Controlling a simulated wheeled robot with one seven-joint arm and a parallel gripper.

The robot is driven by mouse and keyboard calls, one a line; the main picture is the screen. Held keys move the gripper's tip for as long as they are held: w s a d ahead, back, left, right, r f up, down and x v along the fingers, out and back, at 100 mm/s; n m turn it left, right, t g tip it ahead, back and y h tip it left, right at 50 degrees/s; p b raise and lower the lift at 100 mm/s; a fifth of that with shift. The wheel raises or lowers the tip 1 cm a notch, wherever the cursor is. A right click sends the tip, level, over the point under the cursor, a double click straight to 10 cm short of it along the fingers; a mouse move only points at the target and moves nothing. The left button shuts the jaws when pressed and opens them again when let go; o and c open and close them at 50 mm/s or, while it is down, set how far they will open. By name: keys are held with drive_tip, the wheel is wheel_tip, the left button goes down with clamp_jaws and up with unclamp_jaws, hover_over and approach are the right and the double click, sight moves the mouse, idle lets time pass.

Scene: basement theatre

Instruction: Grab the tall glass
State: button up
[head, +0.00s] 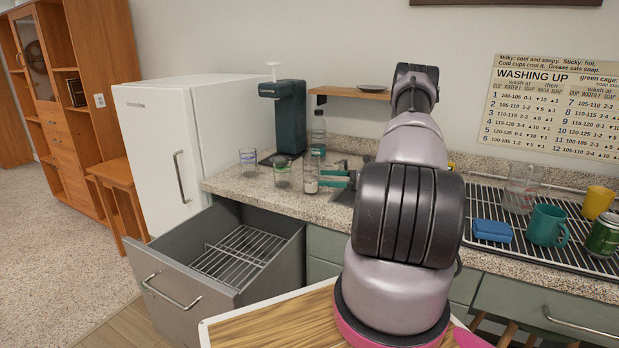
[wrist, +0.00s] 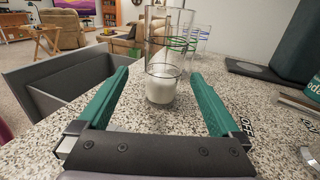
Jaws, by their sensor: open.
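The tall glass (head: 311,172) is clear, with white stuff in its bottom. It stands upright on the speckled counter (head: 262,192), near the front edge. In the wrist view the tall glass (wrist: 163,88) stands straight ahead, in the gap between my two green fingertips, with space on both sides. My gripper (head: 325,179) is open and low over the counter, to the right of the glass in the head view; it also shows in the wrist view (wrist: 160,76). My arm hides part of the counter and sink area in the head view.
A green-striped glass (head: 282,172) and a blue-striped glass (head: 248,160) stand beyond the tall glass. A dark dispenser (head: 288,115) and a clear bottle (head: 318,132) stand behind. An open grey drawer (head: 190,292) juts out below the counter. A drying rack with cups lies right.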

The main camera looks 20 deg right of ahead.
drive_tip(key=x, duration=0.9)
drive_tip(key=shift+w+d, duration=0.1)
drive_tip(key=shift+w, duration=0.15)
clamp_jaws()
